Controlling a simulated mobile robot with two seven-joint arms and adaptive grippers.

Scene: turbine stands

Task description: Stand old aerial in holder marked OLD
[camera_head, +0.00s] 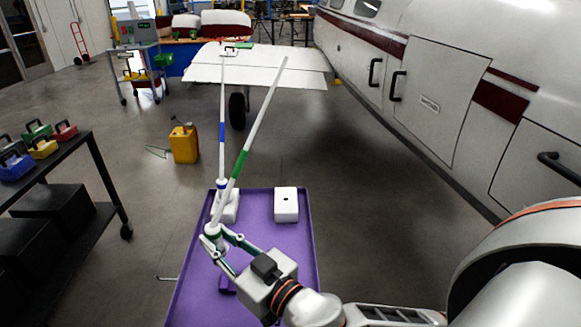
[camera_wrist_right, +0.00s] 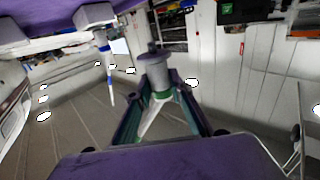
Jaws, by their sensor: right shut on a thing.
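A white aerial with a green band (camera_head: 240,163) is in my right gripper (camera_head: 217,240), held by its grey base end and leaning to the right at the top. In the right wrist view its flanged base (camera_wrist_right: 157,68) sits between the fingers of the gripper (camera_wrist_right: 160,105). A second white aerial with a blue band (camera_head: 222,132) stands upright in the left white holder block (camera_head: 231,207), partly hidden behind the held one. The right holder block (camera_head: 286,203) is empty, with a dark hole on top. No OLD marking is readable. My left gripper is out of view.
The blocks stand on a purple tray-like top (camera_head: 262,225) with a raised rim. A dark cart with coloured boxes (camera_head: 42,148) is at left, a yellow can (camera_head: 184,144) on the floor beyond. The aircraft fuselage (camera_head: 440,90) fills the right.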

